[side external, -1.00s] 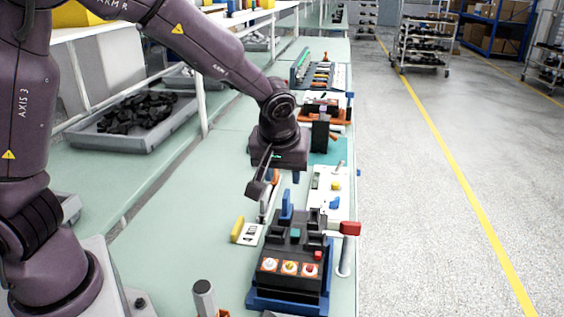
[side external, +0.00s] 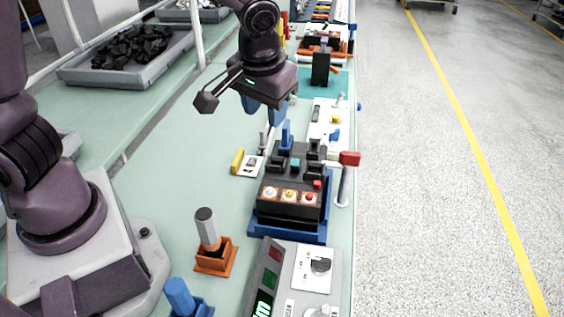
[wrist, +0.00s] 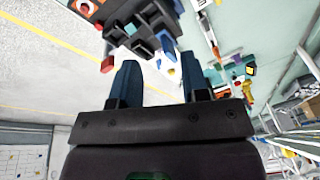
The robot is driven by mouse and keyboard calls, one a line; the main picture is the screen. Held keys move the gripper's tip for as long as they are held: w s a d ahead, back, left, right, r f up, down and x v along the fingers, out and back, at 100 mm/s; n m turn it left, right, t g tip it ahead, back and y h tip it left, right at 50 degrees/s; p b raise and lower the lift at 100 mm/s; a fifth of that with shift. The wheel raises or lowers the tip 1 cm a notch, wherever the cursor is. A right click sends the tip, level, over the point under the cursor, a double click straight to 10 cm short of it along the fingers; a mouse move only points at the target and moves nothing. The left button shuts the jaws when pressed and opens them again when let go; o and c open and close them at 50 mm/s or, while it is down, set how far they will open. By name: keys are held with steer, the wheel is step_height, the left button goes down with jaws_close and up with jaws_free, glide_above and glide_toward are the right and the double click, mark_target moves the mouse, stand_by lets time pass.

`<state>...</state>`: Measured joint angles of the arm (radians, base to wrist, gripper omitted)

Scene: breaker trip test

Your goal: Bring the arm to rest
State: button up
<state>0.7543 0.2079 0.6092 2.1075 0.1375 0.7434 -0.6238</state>
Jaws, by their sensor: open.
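My gripper (side external: 264,108) hangs in the air over the bench, above and behind the black breaker unit (side external: 291,196). Its two blue fingers are apart with nothing between them, and they also show in the wrist view (wrist: 158,62). The breaker unit sits in a blue holder (side external: 288,235). It has a row of round buttons on its front and a raised blue lever (side external: 286,134) at its back. In the wrist view the breaker unit (wrist: 140,22) appears beyond the fingertips, apart from them.
A red-topped post (side external: 346,175) stands right of the breaker. An orange holder with a grey cylinder (side external: 206,228) and a meter panel (side external: 310,270) are in front. A grey tray of black parts (side external: 128,65) lies back left. The green bench between is mostly clear.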

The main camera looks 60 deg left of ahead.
steer(key=s+a+r+m+t+h, duration=0.2)
steer(key=s+a+r+m+t, duration=0.1)
steer(key=s+r, duration=0.8)
steer(key=shift+s+m+t, duration=0.4)
steer(key=shift+s+m, duration=0.2)
steer(key=shift+s, duration=1.3)
